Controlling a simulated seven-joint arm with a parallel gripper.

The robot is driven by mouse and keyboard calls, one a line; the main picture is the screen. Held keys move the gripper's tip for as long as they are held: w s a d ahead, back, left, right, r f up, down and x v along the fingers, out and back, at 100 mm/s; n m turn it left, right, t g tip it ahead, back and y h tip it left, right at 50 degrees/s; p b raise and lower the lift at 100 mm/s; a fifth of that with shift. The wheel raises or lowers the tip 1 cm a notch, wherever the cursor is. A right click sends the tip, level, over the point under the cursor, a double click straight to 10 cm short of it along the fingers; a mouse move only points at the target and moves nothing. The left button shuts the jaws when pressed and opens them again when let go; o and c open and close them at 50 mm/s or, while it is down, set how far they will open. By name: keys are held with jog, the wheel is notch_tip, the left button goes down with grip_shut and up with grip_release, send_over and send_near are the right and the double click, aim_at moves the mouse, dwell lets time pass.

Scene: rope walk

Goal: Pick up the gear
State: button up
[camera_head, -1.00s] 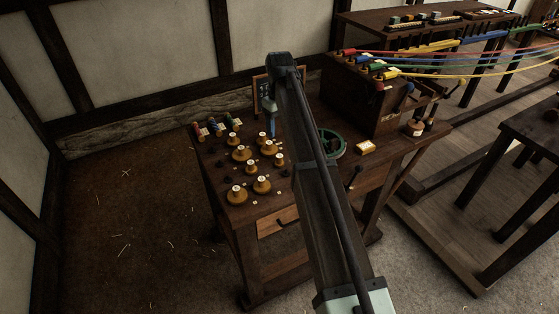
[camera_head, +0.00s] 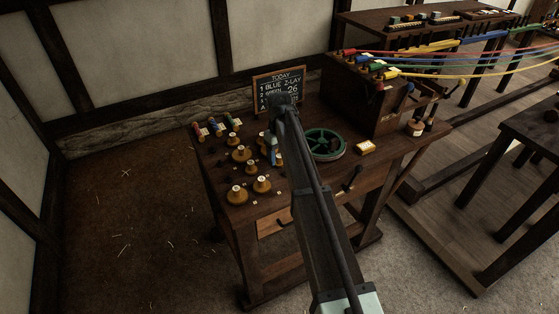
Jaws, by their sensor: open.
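Several brass-coloured gears with white tops sit on the left part of the dark wooden table (camera_head: 390,156). One gear (camera_head: 241,154) is toward the back, and two larger ones (camera_head: 236,195) (camera_head: 261,185) are nearer the front edge. Smaller ones lie between them. My gripper (camera_head: 275,160) hangs low at the right side of this group, pointing down, with its blue-grey side showing. It is open and I see nothing held in it. Its fingertips are small and dark, so I cannot tell whether they touch a gear. My arm hides the table to the right of the group.
A chalkboard (camera_head: 279,87) stands behind. Coloured spools (camera_head: 216,129) are at the back left. A wooden rack (camera_head: 367,105) with coloured ropes stands at the back right.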

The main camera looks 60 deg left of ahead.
jog(key=shift+f, duration=0.8)
jog(key=shift+c, duration=0.4)
jog(key=c, duration=0.9)
